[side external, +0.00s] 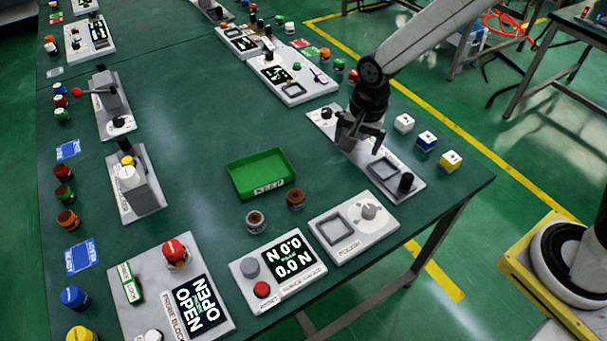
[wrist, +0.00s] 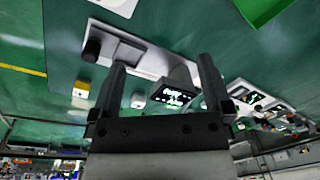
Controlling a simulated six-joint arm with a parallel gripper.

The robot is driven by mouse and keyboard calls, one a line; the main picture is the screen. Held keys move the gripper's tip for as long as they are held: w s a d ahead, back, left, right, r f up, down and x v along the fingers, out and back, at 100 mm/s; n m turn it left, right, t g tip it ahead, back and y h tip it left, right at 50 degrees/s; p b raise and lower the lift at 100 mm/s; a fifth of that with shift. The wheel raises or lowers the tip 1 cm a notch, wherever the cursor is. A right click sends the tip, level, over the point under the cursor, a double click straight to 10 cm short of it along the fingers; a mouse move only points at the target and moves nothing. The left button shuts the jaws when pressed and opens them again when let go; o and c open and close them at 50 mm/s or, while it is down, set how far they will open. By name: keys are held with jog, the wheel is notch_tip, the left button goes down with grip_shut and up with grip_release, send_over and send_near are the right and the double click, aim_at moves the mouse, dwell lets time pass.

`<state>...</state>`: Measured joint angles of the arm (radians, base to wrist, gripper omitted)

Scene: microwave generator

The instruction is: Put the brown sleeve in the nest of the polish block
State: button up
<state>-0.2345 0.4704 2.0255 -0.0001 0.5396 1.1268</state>
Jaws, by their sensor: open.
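The polish block (side external: 380,238) is a light grey plate at the front right of the table, with a square framed nest (side external: 336,231) on its left and a round knob on its right. The nest looks empty. A brown sleeve (side external: 295,199) stands upright on the table behind the force gauge, near the green tray. My gripper (side external: 359,147) is open and empty, above another plate behind the polish block, well apart from the sleeve.
A green tray (side external: 262,173) lies mid-table. The force gauge (side external: 285,268) and probe block (side external: 140,305) are at the front. A grey-topped, brownish part (side external: 255,222) stands near the sleeve. Beneath my gripper is a plate (side external: 410,187) with a black knob. Cubes (side external: 427,141) stand to the right.

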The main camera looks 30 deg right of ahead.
aim_at(296, 195)
jog(key=w+a+f+m, duration=0.1)
jog(key=a+f+m, duration=0.1)
jog(key=a, duration=0.1)
jog(key=w+a+f+m, duration=0.2)
jog(key=a+m, duration=0.1)
jog(key=a, duration=0.1)
jog(key=w+a+f+m+g, duration=0.1)
jog(key=w+a+f+m, duration=0.1)
jog(key=a, duration=0.1)
jog(key=shift+a+f+m, duration=0.2)
jog(key=shift+f+m, duration=0.2)
jog(key=shift+a+f+m, duration=0.35)
jog(key=shift+a+m, duration=0.15)
jog(key=shift+f, duration=0.15)
jog(key=shift+f, duration=1.15)
jog(key=shift+w+a+f, duration=0.1)
jog(key=shift+w+f, duration=0.05)
jog(key=shift+f, duration=2.45)
